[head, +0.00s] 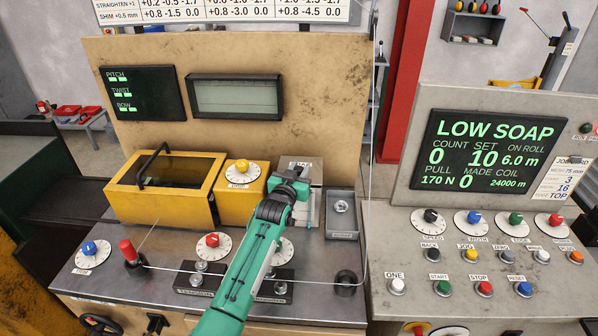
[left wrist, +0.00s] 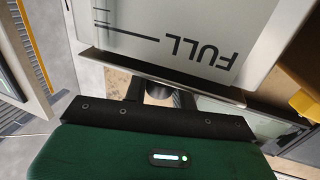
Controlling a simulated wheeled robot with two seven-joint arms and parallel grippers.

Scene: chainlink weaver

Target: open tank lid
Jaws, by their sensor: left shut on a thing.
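The grey tank (head: 316,172) stands at the back of the steel worktop, right of the yellow box, mostly hidden behind my left gripper (head: 292,178). In the left wrist view its pale wall (left wrist: 180,30) carries an upside-down FULL mark and scale lines. A thin grey plate, seemingly the lid (left wrist: 205,84), runs along that wall's edge. My left gripper also shows in the left wrist view (left wrist: 158,92); its dark jaws are shut on a small part by the plate, seemingly the lid's handle. The jaws largely hide this part. I cannot tell whether the lid is raised.
The yellow box (head: 125,205) with a black handle and a yellow dial block (head: 238,187) stand left of the tank. A small grey tray (head: 342,228) is to its right. The control console (head: 484,152) at right reads LOW SOAP. A thin cord crosses the worktop.

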